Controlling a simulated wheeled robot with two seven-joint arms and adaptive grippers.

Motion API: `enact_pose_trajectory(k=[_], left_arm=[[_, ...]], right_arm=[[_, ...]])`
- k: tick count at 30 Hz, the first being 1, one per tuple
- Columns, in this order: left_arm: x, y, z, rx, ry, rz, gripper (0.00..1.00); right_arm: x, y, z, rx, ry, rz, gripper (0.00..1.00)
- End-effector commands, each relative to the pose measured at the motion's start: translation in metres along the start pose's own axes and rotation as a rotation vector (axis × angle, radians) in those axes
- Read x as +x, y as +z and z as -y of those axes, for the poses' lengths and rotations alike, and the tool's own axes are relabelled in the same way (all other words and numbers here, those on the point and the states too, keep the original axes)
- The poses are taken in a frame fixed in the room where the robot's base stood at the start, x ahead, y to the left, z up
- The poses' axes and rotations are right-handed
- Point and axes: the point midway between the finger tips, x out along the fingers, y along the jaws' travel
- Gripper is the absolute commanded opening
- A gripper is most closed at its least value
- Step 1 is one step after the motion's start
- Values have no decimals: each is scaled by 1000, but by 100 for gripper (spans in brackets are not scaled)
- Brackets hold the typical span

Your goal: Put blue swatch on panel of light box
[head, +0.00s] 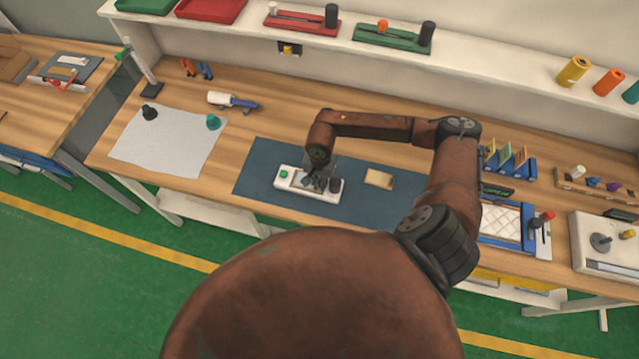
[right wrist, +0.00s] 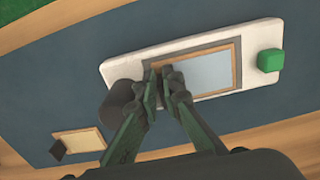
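The light box (head: 293,187) is a white slab on the dark blue mat, with a green button (right wrist: 270,60) at one end and a dark round knob (right wrist: 118,100) at the other. Its pale blue-grey panel (right wrist: 212,72) has a tan frame. My right gripper (head: 318,182) is low over the box. In the right wrist view its fingertips (right wrist: 162,72) are close together over the panel's knob-side end and hide part of it. I cannot tell whether something thin is between them. I cannot single out a blue swatch. My left gripper is not in view.
A cream card with a tan border (head: 379,178) lies on the mat (head: 262,160) beside the box. A blue rack (head: 525,170) with several coloured cards stands at right. My right arm spans the bench's middle. A grey cloth (head: 165,145) lies at left.

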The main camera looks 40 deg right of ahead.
Motion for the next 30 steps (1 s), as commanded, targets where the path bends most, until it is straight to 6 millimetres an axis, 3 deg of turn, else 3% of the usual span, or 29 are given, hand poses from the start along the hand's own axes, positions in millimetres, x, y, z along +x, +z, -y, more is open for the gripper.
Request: enact_pose_trajectory(k=[14, 30], left_arm=[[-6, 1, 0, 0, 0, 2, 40], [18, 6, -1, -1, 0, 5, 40]], right_arm=[[-9, -1, 0, 0, -2, -2, 12], [-109, -1, 0, 1, -1, -3, 12]])
